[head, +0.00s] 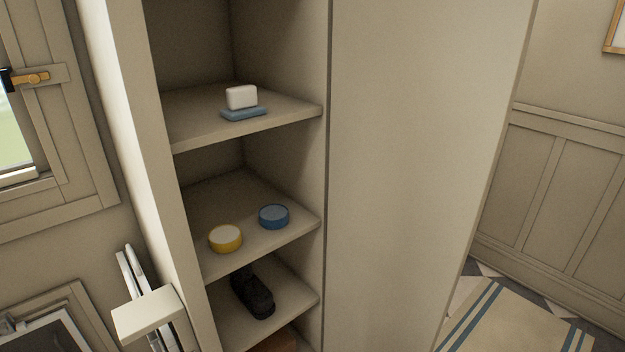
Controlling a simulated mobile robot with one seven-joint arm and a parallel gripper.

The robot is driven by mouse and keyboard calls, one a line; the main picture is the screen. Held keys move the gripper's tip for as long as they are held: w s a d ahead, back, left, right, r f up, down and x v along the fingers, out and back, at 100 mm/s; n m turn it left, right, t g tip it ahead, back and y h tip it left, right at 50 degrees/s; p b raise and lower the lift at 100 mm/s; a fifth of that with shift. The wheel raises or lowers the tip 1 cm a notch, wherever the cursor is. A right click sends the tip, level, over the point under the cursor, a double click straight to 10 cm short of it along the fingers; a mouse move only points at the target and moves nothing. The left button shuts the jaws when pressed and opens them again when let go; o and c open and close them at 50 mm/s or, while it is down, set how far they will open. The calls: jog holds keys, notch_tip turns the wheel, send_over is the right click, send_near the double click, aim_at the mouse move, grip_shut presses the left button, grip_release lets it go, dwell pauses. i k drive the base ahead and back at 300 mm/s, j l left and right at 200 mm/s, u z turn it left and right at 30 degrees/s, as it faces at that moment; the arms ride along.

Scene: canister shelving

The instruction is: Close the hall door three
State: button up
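A tall, flat beige panel (420,150) stands at the right edge of the open shelf unit (160,150) in the head view. It looks like a door standing open, with the shelves beside it uncovered. Its lower end runs out of the picture, and I see no handle on it. I cannot tell from this view whether it is hall door three. My gripper is not recognisable in view, and nothing visible touches the panel.
The shelves hold a white block on a blue dish (244,113), a yellow tin (225,239), a blue tin (273,216) and a dark shoe-like item (253,294). A pale block (147,314) with white bars, unclear, is lower left. A striped rug (515,320) lies right.

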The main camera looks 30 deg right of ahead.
aim_at(423, 92)
jog(key=u, duration=0.45)
jog(key=l+u, duration=0.15)
jog(key=u, duration=0.25)
jog(key=l+u, duration=0.1)
jog(key=u, duration=0.35)
jog(key=k+l+u, duration=0.15)
jog(key=l+u, duration=0.3)
jog(key=k+l+u, duration=0.25)
jog(key=u, duration=0.15)
jog(key=k+l+u, duration=0.25)
jog(key=u, duration=0.2)
jog(key=k+l+u, duration=0.15)
jog(key=u, duration=0.3)
jog(key=k+l+u, duration=0.2)
jog(key=k, duration=0.7)
jog(key=k+l+z, duration=0.15)
jog(key=k+z, duration=0.2)
jog(key=k+l+z, duration=0.2)
jog(key=z, duration=0.15)
jog(key=k, duration=0.1)
